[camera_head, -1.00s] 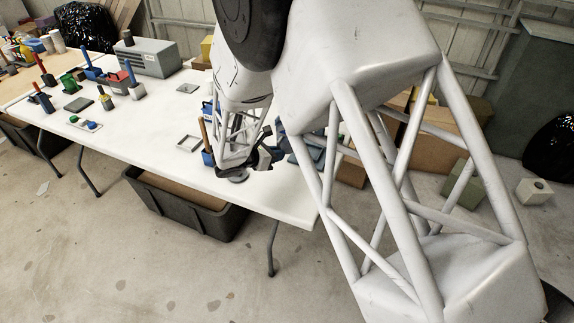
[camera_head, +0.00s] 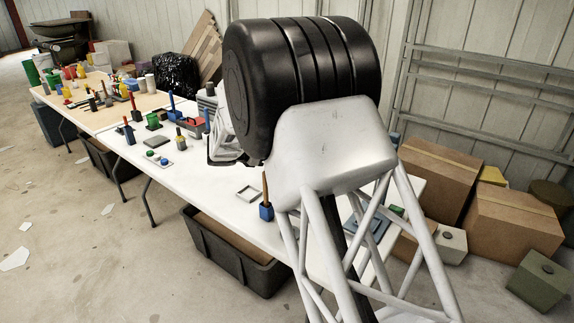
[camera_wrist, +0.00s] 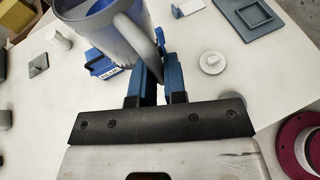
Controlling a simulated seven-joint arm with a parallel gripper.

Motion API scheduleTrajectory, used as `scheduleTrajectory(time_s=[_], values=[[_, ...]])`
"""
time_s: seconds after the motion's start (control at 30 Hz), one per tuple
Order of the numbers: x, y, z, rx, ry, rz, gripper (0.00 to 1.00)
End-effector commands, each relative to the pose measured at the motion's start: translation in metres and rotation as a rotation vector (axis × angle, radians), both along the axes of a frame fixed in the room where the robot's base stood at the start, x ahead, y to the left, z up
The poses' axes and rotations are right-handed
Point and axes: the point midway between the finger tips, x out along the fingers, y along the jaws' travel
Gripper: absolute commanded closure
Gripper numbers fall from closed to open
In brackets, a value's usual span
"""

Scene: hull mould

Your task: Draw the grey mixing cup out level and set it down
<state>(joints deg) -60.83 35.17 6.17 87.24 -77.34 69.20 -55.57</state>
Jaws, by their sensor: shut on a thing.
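The grey mixing cup (camera_wrist: 98,30) is at the top left of the wrist view, and its handle (camera_wrist: 140,38) comes down towards my gripper. My gripper (camera_wrist: 152,68) is shut on the handle with its blue fingers. The cup appears to be above the white table top. Its upper part is cut off by the picture edge, so I cannot tell if it is level. In the head view my arm hides the cup and the gripper.
A square grey-blue tray (camera_wrist: 249,14) lies at the far right.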

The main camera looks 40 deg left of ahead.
Motion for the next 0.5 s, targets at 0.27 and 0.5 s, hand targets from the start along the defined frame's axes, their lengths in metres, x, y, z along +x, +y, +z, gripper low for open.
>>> scheduleTrajectory(time_s=[0.27,0.5], values=[[-0.015,0.051,-0.045,-0.002,0.002,0.059,1.00],[-0.031,0.084,-0.095,-0.002,0.001,0.107,1.00]])
